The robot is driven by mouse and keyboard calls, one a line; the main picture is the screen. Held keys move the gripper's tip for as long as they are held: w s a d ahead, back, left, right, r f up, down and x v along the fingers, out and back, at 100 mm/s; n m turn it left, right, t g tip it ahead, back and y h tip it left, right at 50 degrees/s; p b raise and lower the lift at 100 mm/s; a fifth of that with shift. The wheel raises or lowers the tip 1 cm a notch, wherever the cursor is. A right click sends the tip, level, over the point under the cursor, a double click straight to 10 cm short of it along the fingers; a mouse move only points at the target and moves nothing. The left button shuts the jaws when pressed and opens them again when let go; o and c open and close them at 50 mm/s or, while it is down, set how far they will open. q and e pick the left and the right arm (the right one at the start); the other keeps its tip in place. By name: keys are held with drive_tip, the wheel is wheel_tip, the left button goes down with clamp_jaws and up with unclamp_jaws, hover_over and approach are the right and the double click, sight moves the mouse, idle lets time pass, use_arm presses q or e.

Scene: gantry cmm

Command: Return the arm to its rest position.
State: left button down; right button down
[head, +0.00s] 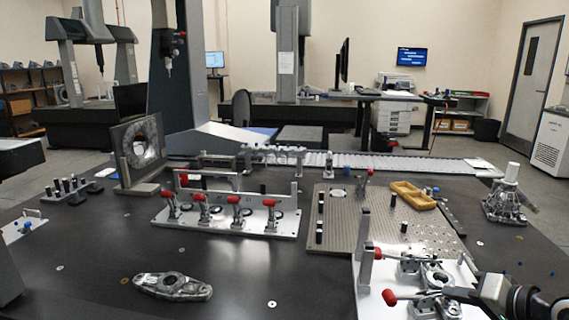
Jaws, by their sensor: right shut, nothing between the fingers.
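My right gripper (446,293) is at the lower right, with its arm coming in from the right edge. It is shut and holds nothing. It is low over a white fixture plate (372,290) that carries red-tipped toggle clamps (390,297) and a metal part (436,275). The gripper overlaps the near clamp in the picture, and I cannot tell whether they touch. My left gripper is not in view.
A perforated plate (345,233) with a yellow tray (412,196) lies behind the fixture. A clamp fixture (228,221) stands mid-table. A cast metal part (172,286) lies at front left. Another casting (508,203) stands at right. The front centre table is mostly clear.

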drive_tip(key=s+a+f+n, duration=0.4)
drive_tip(key=s+a+f, duration=0.3)
drive_tip(key=a+f, duration=0.5)
drive_tip(key=s+a+f+n+h, duration=0.2)
drive_tip(key=s+a+f+n, duration=0.2)
drive_tip(key=s+a, duration=0.5)
drive_tip(key=shift+s+f, duration=0.6)
drive_tip(key=shift+s, duration=0.3)
